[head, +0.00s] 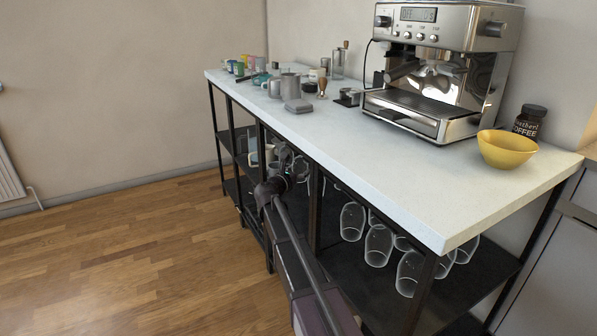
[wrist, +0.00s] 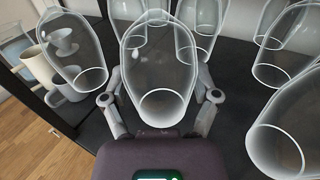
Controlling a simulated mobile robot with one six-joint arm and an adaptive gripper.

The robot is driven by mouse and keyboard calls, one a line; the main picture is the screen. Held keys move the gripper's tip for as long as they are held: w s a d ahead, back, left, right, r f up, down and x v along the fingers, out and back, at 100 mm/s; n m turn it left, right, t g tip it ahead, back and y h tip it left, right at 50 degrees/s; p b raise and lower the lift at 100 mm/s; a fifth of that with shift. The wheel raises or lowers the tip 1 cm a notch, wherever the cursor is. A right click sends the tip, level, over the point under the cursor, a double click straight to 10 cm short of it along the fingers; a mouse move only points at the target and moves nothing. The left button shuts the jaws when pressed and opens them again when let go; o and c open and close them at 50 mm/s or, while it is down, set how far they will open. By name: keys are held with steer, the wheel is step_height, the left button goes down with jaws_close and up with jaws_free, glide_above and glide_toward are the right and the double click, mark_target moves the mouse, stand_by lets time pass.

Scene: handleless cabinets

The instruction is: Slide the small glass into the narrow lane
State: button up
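Several clear stemmed glasses hang upside down below the counter. In the wrist view one glass (wrist: 160,62) is in the middle, its round rim towards my palm. My gripper (wrist: 161,80) has its two fingers spread, one on each side of this glass. The fingertips are close to its sides; I cannot tell whether they touch it. In the head view my gripper (head: 285,160) is under the counter's front edge, mostly hidden. I cannot make out which glass is the small one, or the narrow lane; the rack is not clearly visible.
Other hanging glasses are close: one at the left (wrist: 75,55), one at the near right (wrist: 275,140) and several behind. Mugs (wrist: 42,70) stand on the left. The white counter (head: 330,130) is above, with a black frame post (head: 316,210) close to my arm.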

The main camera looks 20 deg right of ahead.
steer(key=shift+o, duration=1.1)
steer(key=shift+a, duration=0.1)
steer(key=v, duration=1.2)
steer(key=shift+s, duration=0.2)
